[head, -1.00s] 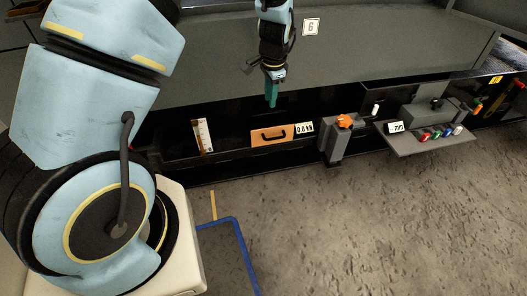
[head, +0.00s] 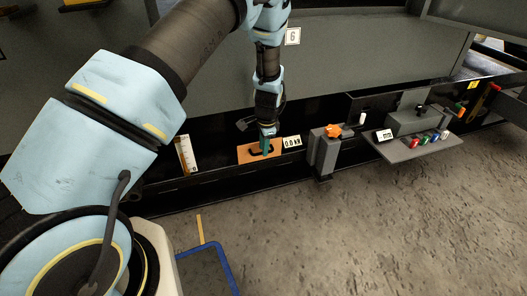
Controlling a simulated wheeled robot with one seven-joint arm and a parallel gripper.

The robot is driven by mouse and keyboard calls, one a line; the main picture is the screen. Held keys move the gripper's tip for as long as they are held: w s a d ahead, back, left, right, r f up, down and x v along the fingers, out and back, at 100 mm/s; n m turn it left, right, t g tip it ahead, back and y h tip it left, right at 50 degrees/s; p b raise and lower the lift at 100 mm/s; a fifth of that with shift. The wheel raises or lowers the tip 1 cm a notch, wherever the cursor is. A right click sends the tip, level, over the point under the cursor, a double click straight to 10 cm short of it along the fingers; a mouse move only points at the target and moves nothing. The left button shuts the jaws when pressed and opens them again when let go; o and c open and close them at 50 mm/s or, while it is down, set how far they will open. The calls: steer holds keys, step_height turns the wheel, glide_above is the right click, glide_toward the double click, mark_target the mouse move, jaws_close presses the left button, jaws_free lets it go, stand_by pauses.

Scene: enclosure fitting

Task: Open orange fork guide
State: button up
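The orange fork guide seems to be the flat orange panel (head: 244,155) with a dark bar handle (head: 255,153), low on the black front in the head view. My gripper (head: 267,151) points down with its teal fingers at the right part of this handle, and they hide some of it. The fingers overlap the handle in the picture. I cannot tell whether they touch it or how far apart they are. The panel looks closed against the black front.
A white scale strip (head: 184,155) is left of the panel, and a small display (head: 292,142) is right of it. Further right stand a grey post with an orange knob (head: 333,130) and a grey shelf (head: 407,152) with coloured buttons.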

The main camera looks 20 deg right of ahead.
steer(key=shift+w+f, duration=0.1)
steer(key=shift+f, duration=0.3)
steer(key=shift+c, duration=0.2)
jaws_close()
stand_by(1.0)
